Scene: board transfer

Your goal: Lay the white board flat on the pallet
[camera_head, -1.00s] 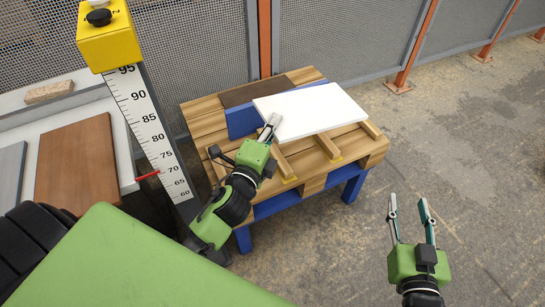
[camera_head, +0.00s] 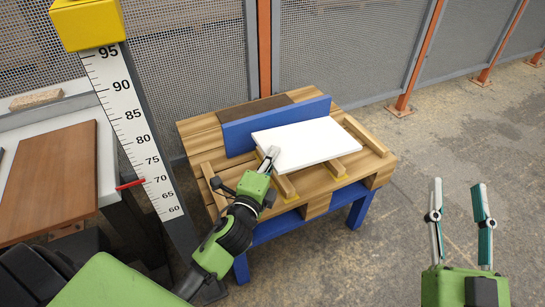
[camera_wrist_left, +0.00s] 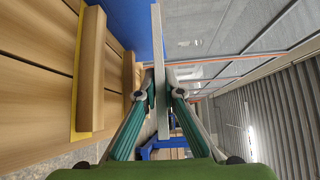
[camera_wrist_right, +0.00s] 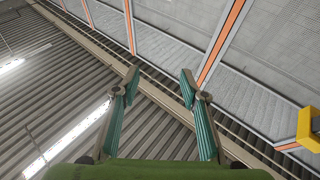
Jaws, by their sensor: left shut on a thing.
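The white board (camera_head: 305,141) lies level over the wooden pallet (camera_head: 205,150), in front of the blue panel along its back. My left gripper (camera_head: 271,155) is shut on the board's near left edge. In the left wrist view the board (camera_wrist_left: 158,60) shows edge-on between the fingers (camera_wrist_left: 164,92), with a wooden strip beside it. I cannot tell whether the board touches the strips under it. My right gripper (camera_head: 462,210) is open and empty, well to the right of the pallet, and the right wrist view shows its fingers (camera_wrist_right: 160,85) apart.
The blue panel (camera_head: 250,130) stands upright along the pallet's back. Wooden strips (camera_head: 365,135) lie across the pallet. A measuring post (camera_head: 130,120) and a bench with a brown board (camera_head: 45,185) stand at the left. Mesh fencing runs behind. Floor at the right is clear.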

